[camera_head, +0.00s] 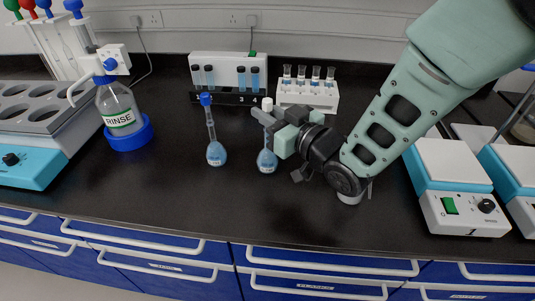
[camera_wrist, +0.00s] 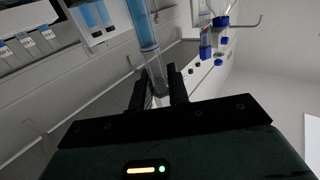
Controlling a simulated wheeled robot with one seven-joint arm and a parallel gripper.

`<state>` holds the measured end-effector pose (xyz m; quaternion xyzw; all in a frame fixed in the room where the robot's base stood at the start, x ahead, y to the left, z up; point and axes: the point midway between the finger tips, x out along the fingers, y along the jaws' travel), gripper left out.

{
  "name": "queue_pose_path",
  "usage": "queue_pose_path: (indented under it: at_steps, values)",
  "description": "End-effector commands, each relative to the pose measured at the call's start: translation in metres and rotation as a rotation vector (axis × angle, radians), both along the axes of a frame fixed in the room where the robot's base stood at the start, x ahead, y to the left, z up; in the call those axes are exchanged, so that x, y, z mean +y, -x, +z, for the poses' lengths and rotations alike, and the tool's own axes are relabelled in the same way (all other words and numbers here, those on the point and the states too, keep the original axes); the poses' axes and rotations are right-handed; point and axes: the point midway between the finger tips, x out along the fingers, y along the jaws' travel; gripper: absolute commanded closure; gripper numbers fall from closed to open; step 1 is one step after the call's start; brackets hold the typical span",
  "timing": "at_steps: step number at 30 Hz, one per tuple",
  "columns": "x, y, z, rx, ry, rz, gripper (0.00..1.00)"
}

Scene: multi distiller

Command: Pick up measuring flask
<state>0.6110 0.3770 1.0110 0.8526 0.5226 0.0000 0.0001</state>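A measuring flask (camera_head: 267,161) with blue liquid and a white stopper stands upright on the black bench in the head view. My gripper (camera_head: 266,117) is level with its upper neck, coming from the right. In the wrist view, a glass neck (camera_wrist: 149,48) with blue liquid runs down between my two black fingers (camera_wrist: 158,92). I cannot tell whether the fingers touch the glass. Part of the neck is hidden by the gripper in the head view. A second flask with a blue stopper (camera_head: 216,154) stands upright to the left, apart from the gripper.
White racks with vials (camera_head: 228,73) and tubes (camera_head: 308,93) stand close behind the flasks. A rinse bottle (camera_head: 121,112) sits in a blue ring at left. A hotplate (camera_head: 454,165) stands at right. Bench in front of the flasks is clear.

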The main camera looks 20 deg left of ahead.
Motion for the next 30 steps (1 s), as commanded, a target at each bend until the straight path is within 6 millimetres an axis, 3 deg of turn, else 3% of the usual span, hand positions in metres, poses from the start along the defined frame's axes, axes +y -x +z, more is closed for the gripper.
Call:
queue_pose_path:
  at_steps: [14,24,30]
  values:
    - [0.000,-0.001,0.008,-0.001,-0.003,-0.001,1.00]
    - [0.000,-0.001,0.069,-0.005,-0.007,-0.001,1.00]
    - [0.000,0.000,0.095,-0.002,-0.002,-0.001,1.00]
